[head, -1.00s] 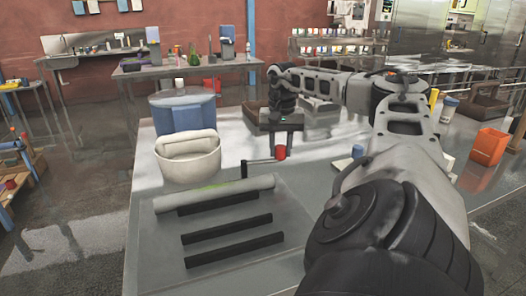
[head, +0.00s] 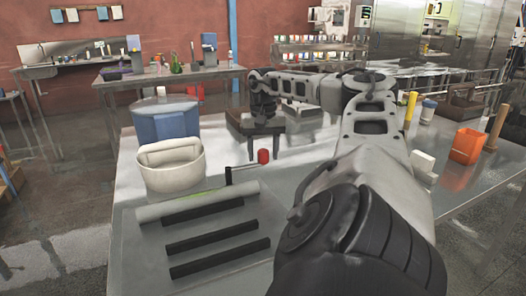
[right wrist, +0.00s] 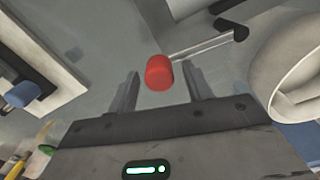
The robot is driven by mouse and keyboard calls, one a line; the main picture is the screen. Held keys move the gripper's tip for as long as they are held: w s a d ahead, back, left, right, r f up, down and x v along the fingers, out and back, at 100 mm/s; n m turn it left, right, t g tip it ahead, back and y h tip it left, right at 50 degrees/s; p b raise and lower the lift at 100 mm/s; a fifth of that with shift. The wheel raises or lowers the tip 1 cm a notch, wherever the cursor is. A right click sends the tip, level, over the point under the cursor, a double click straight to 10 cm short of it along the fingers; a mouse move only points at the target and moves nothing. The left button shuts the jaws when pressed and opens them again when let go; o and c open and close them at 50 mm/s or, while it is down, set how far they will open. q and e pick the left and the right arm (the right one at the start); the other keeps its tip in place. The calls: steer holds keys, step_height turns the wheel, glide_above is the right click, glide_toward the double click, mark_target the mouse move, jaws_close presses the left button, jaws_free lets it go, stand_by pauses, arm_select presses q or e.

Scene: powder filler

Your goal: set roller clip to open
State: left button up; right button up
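A red knob (head: 263,156) sits at the end of a thin rod that joins a short black post (head: 228,176). My right gripper (head: 265,143) is open just behind and above the red knob. In the right wrist view the knob (right wrist: 159,72) appears between the two spread fingers (right wrist: 160,90), near their tips, with gaps at both sides. My left gripper is not in view.
A white tub (head: 172,172) and a blue drum (head: 166,124) stand left of the lever. Black bars (head: 212,236) lie in front. An orange container (head: 466,146) stands at the right. A blue-topped item (right wrist: 22,94) shows in the right wrist view.

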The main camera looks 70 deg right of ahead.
arm_select(q)
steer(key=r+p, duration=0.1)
steer(key=p, duration=0.2)
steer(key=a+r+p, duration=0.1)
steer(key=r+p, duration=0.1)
steer(key=p, duration=0.1)
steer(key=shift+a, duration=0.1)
arm_select(e)
step_height(320, 180, up, 16)
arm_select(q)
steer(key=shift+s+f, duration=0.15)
